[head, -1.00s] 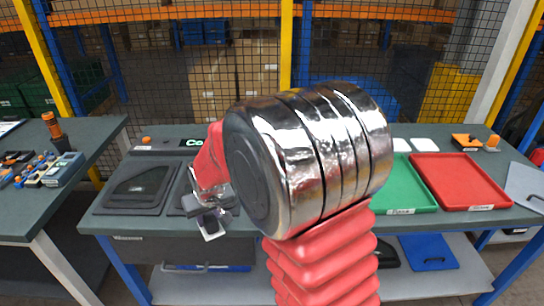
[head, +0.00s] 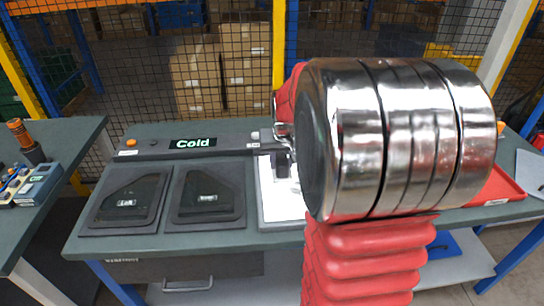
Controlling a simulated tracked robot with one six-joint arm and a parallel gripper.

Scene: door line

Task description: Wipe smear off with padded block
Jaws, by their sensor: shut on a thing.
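My gripper (head: 283,146) is at the middle of the bench, partly hidden by my arm's silver joint. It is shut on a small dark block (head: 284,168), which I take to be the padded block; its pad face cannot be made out. The block is in front of a white panel (head: 283,200) on the bench; I cannot tell whether it touches it. No smear can be made out on the visible part of the panel, and its right side is hidden by my arm. Two dark window-like panels (head: 126,202) and (head: 208,195) lie to the left.
A dark bar with a lit "Cold" sign (head: 193,143) and an orange button (head: 131,142) runs along the bench's (head: 240,240) back. A red tray (head: 497,187) shows at the right, partly hidden. A side table (head: 60,150) with tools stands at the left.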

